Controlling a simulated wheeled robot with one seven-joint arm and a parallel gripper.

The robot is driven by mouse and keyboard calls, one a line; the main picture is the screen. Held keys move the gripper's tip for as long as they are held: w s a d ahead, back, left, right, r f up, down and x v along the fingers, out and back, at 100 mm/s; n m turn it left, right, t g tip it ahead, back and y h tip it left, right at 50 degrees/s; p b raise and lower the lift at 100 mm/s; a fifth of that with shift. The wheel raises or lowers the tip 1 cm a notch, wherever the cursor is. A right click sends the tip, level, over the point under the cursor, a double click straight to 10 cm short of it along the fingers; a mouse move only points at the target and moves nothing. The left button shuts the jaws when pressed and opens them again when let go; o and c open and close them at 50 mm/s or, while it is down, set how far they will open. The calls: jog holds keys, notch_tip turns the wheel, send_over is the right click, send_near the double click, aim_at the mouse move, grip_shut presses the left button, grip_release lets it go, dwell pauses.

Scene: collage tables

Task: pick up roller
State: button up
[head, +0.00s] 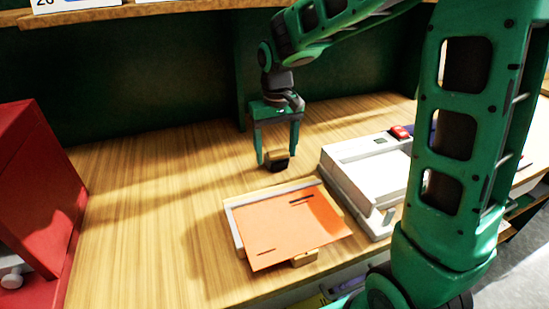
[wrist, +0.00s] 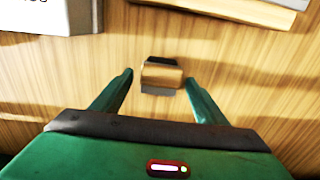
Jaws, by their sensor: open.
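A small object with a tan wooden body and dark ends (head: 278,161), likely the roller, rests on the wooden table near the back. It also shows in the wrist view (wrist: 162,76). My gripper (head: 277,157) points down over it, with its two green fingers apart. In the wrist view the object lies between the fingertips of my gripper (wrist: 158,78), with a gap on each side. I cannot tell how far down the fingertips reach beside it. The small size hides whether it has a handle.
An orange sheet (head: 290,228) lies on a tilted wooden board in front of my gripper. A white machine with a red button (head: 400,132) stands to the right. A red box (head: 35,190) stands at the left. The table (head: 140,190) between is clear.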

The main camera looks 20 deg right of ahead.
jog(key=shift+f, duration=0.4)
jog(key=c, duration=1.1)
jog(key=shift+o, duration=0.2)
jog(key=shift+r, duration=0.1)
